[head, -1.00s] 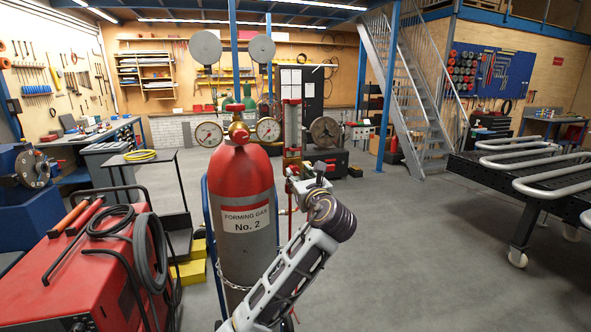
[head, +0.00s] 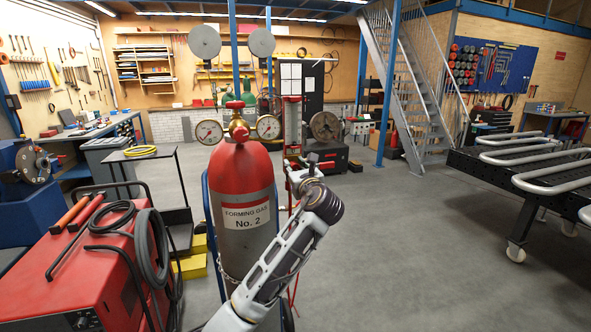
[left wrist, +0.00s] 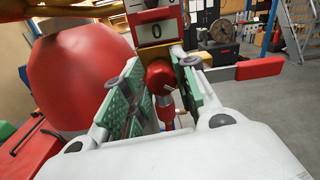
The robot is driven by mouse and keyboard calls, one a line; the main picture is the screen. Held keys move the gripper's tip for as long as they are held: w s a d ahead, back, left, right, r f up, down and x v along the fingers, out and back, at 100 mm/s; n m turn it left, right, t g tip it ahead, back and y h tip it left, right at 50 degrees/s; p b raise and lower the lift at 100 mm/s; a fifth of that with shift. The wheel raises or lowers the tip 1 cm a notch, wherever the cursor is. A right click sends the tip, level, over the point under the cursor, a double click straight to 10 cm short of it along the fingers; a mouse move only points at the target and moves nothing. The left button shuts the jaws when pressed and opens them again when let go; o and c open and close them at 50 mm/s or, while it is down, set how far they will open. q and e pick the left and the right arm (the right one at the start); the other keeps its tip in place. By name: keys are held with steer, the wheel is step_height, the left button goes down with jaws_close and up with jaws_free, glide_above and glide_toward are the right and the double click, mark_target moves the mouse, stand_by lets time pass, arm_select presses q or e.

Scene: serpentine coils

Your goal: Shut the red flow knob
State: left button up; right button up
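The red flow knob (left wrist: 159,76) is round and sits under the flow meter (left wrist: 155,28), whose plate reads 0 in the left wrist view. My left gripper (left wrist: 160,88) has its two green-padded fingers apart, one on each side of the knob. I cannot tell whether either pad touches it. In the head view the flow meter (head: 292,125) stands right of the gas cylinder (head: 242,190), and my left gripper (head: 302,178) is at its lower end and hides the knob. My right gripper is in neither view.
A red lever handle (left wrist: 259,68) sticks out to the right of the knob. The red cylinder shoulder (left wrist: 85,70) is close on the left. Two gauges (head: 209,132) top the cylinder. A red welding machine (head: 85,265) stands left.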

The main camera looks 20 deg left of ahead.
arm_select(q)
steer(key=shift+c, duration=1.3)
